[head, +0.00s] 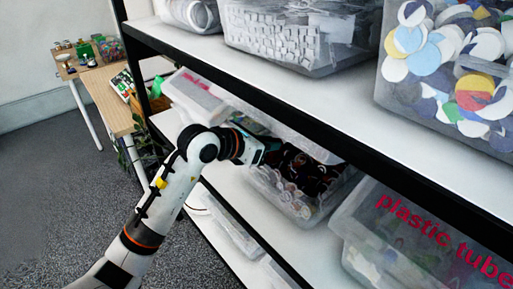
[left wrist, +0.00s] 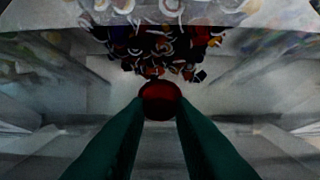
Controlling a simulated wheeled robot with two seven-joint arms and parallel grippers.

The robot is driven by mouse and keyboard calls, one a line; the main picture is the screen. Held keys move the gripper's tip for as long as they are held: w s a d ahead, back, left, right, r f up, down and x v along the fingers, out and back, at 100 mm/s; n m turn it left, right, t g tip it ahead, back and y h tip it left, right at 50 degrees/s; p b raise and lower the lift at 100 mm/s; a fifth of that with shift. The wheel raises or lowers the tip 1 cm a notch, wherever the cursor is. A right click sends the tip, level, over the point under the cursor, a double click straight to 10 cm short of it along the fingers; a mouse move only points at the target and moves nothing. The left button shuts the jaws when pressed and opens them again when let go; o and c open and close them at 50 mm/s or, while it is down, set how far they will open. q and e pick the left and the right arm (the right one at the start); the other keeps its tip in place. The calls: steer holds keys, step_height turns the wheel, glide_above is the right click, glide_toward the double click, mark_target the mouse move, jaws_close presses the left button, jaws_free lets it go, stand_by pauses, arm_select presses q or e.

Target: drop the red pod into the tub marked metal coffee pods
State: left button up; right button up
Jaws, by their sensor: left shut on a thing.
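My left gripper (head: 268,152) reaches in from the left between two shelf boards. In the left wrist view its two dark green fingers (left wrist: 160,112) are shut on the dark red, round pod (left wrist: 160,99). In the head view the pod cannot be made out. A clear tub (head: 291,206) holding many dark and light pods stands on the shelf just past and below the gripper; no marking on it is readable. Its contents (left wrist: 165,50) show beyond the held pod in the left wrist view. My right gripper is not in view.
The upper shelf's black edge (head: 300,118) runs close above the gripper. A clear tub marked plastic tubes (head: 365,230) stands to the right, and a tub with pink lettering (head: 196,92) to the left. A wooden table (head: 106,92) stands at the far left.

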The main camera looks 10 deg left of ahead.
arm_select(q)
steer(key=shift+w+d, duration=0.25)
steer(key=shift+w, duration=0.05)
steer(key=o, duration=0.8)
steer(key=shift+a, duration=0.1)
steer(key=b+v, duration=0.1)
steer(key=v, duration=1.1)
steer(key=shift+f, duration=0.15)
